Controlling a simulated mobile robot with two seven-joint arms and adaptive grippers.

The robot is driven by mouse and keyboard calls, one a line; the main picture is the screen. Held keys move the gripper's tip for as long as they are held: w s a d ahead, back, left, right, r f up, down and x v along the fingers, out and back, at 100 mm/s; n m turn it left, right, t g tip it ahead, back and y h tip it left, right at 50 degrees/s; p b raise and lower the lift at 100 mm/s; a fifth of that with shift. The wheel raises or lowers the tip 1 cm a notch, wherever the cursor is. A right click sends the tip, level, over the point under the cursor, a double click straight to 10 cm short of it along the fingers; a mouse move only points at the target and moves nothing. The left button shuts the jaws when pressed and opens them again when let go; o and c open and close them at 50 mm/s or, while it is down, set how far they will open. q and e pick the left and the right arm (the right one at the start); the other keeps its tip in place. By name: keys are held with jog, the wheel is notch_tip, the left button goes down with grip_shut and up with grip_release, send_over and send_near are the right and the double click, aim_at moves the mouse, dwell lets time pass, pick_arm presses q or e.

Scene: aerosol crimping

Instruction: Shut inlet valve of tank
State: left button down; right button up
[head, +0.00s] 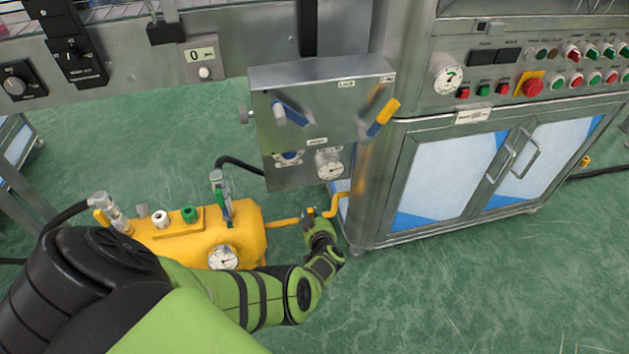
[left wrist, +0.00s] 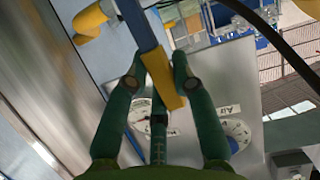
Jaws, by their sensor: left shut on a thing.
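The yellow tank (head: 248,238) stands on the green floor, with a pressure gauge and several fittings on it. A yellow pipe (head: 285,222) runs from its right side to the steel cabinet. My left gripper (head: 319,226) is at this pipe, right of the tank. In the left wrist view, the gripper (left wrist: 159,78) is shut on a blue valve lever (left wrist: 137,22) with a yellow end, one finger on each side. In the head view my gripper and wrist hide most of the lever and valve. My right gripper is out of view.
A steel control panel (head: 290,165) with blue and yellow levers and a gauge hangs above the gripper. The steel cabinet (head: 385,190) stands close on the right. A black hose (head: 240,164) passes behind the tank. The floor in front of the cabinet is clear.

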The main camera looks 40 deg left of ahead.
pick_arm(q)
jog(key=shift+w+d+m+g, duration=0.25)
jog(key=shift+m+g, duration=0.05)
dwell(0.4)
jog(key=c, duration=1)
grip_release()
jog(key=shift+d, duration=0.1)
